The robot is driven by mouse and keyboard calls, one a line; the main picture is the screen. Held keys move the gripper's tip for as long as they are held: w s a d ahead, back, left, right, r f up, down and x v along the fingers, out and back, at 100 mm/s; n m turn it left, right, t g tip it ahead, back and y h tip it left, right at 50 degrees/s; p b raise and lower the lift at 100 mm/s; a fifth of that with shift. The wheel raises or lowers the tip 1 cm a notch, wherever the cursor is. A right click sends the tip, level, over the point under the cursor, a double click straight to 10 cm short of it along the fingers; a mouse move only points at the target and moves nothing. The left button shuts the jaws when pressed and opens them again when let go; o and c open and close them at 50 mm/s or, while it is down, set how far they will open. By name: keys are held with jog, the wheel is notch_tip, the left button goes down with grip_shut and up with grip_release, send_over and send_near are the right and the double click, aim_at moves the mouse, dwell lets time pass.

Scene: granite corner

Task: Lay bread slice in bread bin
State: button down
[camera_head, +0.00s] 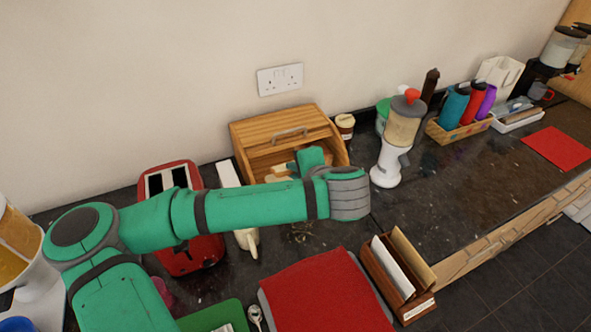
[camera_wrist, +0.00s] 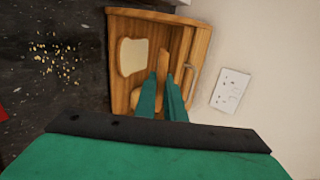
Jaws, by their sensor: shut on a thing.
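The wooden bread bin (camera_head: 243,134) stands open against the wall, and my gripper reaches into its mouth. In the wrist view the bin (camera_wrist: 118,22) fills the middle. My gripper (camera_wrist: 161,79) is shut on a bread slice (camera_wrist: 161,62), which is seen nearly edge-on between the fingertips. Another pale slice with a brown crust (camera_wrist: 133,57) lies flat inside, to the left of the fingers. A rounded brown piece (camera_wrist: 135,98) shows partly behind the left finger. In the head view, my arm and hand hide much of the bin's inside.
A red toaster (camera_head: 188,254) stands left of the bin. A white grinder (camera_head: 388,165) and a small lidded jar (camera_head: 345,125) stand to its right. Crumbs (camera_wrist: 55,62) lie on the dark counter in front. A wall socket (camera_head: 280,79) is above the bin.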

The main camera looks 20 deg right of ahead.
jog(key=shift+w+a+f, duration=0.1)
jog(key=shift+w+f, duration=0.3)
jog(key=shift+w, duration=0.15)
jog(key=shift+w+f, duration=0.3)
jog(key=shift+f, duration=0.1)
jog(key=shift+w+a+f, duration=0.25)
jog(key=shift+w+f, duration=0.35)
jog(key=shift+w, duration=0.05)
jog(key=shift+f+x, duration=0.25)
jog(key=shift+x, duration=2.45)
jog(key=shift+d+f, duration=0.35)
jog(key=shift+d, duration=0.15)
jog(key=shift+w+a+f, duration=0.1)
jog(key=shift+w+a, duration=0.1)
jog(key=shift+a, duration=0.35)
jog(key=shift+d, duration=0.1)
jog(key=shift+s+d, duration=0.1)
jog(key=shift+d, duration=0.05)
